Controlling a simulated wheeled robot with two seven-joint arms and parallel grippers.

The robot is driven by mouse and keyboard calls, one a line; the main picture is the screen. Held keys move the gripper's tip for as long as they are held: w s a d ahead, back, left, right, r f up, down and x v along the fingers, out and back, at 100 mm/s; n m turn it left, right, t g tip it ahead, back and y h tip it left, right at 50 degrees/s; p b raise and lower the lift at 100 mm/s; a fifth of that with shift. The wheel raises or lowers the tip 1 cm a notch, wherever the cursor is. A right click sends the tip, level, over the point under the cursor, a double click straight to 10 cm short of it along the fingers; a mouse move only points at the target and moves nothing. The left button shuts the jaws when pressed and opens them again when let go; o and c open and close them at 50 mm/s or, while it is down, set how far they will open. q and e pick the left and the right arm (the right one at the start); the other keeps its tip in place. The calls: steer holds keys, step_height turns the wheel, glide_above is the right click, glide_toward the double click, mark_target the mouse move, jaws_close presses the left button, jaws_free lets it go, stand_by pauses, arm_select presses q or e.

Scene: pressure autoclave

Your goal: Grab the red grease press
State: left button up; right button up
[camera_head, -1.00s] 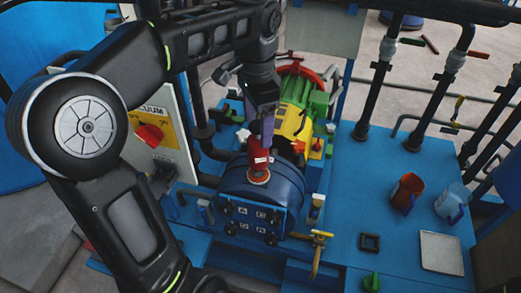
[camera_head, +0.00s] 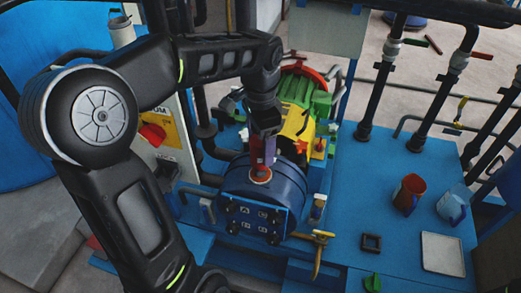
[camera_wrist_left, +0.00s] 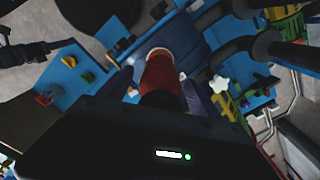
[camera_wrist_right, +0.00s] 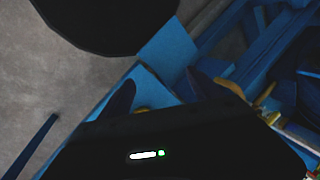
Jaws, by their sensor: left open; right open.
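The red grease press (camera_head: 259,172) stands upright on top of the blue cylinder (camera_head: 285,186) in the head view. My left gripper (camera_head: 263,155) is above it, pointing down, with its purple fingers beside the press's upper part. In the left wrist view the press (camera_wrist_left: 160,72) lies between the two spread fingers of my left gripper (camera_wrist_left: 160,86), so the gripper is open around it.
A green and yellow motor unit (camera_head: 300,100) stands just behind the cylinder. A red mug (camera_head: 409,190), a bluish jug (camera_head: 453,205) and a white tray (camera_head: 442,254) are on the blue deck (camera_head: 350,205) at right. Dark vertical pipes (camera_head: 378,90) rise behind them.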

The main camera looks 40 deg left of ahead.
arm_select(q)
steer(key=shift+f, duration=0.75)
steer(key=shift+c, duration=0.2)
jaws_close()
stand_by(0.4)
steer(key=shift+r, duration=0.1)
